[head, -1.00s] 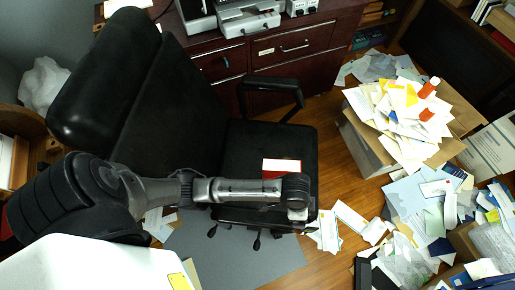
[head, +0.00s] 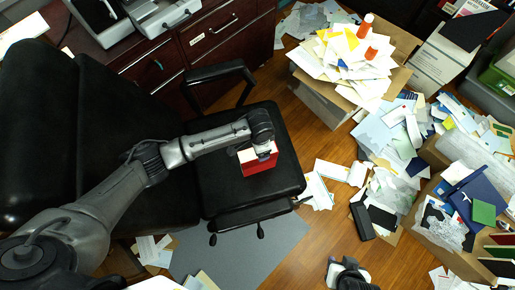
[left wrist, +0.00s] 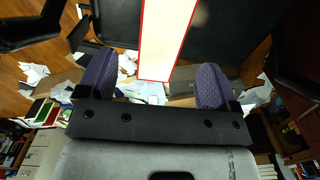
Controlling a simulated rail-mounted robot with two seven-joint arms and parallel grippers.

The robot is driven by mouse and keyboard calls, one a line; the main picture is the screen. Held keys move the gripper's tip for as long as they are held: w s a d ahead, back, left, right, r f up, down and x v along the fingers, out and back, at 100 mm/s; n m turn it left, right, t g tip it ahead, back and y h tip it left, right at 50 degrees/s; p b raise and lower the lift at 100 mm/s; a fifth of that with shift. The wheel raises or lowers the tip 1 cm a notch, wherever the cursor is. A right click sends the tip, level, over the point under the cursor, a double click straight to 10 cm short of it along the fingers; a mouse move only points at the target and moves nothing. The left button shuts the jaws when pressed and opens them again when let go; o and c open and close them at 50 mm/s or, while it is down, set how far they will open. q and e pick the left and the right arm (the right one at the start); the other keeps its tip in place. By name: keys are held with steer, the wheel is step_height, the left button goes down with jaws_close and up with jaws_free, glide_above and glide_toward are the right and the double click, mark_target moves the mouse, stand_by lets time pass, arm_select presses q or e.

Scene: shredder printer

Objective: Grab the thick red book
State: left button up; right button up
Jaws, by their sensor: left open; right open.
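The thick red book (head: 260,161) stands on the black seat of the office chair, its red cover facing the front and pale pages on top. My left gripper (head: 264,152) is right at the book's top and partly hides it. In the left wrist view, the book (left wrist: 165,40) shows as a pale strip with red edges. It lies between the two spread fingers of my left gripper (left wrist: 155,78), with a gap on both sides. My right gripper (head: 348,274) is at the bottom edge of the head view, over the floor, away from the book.
The chair seat (head: 225,195) has a backrest at left and an armrest (head: 220,72) behind the book. A dark drawer desk (head: 215,40) stands at the back. A paper-heaped box (head: 320,95) and scattered papers cover the right floor. Some wooden floor (head: 270,120) is bare.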

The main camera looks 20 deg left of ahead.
arm_select(q)
steer(key=shift+f, duration=1)
step_height(320, 180, down, 5)
steer(key=b, duration=0.3)
steer(key=shift+s+a, duration=0.1)
steer(key=shift+a, duration=0.05)
steer(key=shift+c, duration=0.3)
steer(key=c, duration=0.3)
jaws_close()
steer(key=shift+r, duration=0.15)
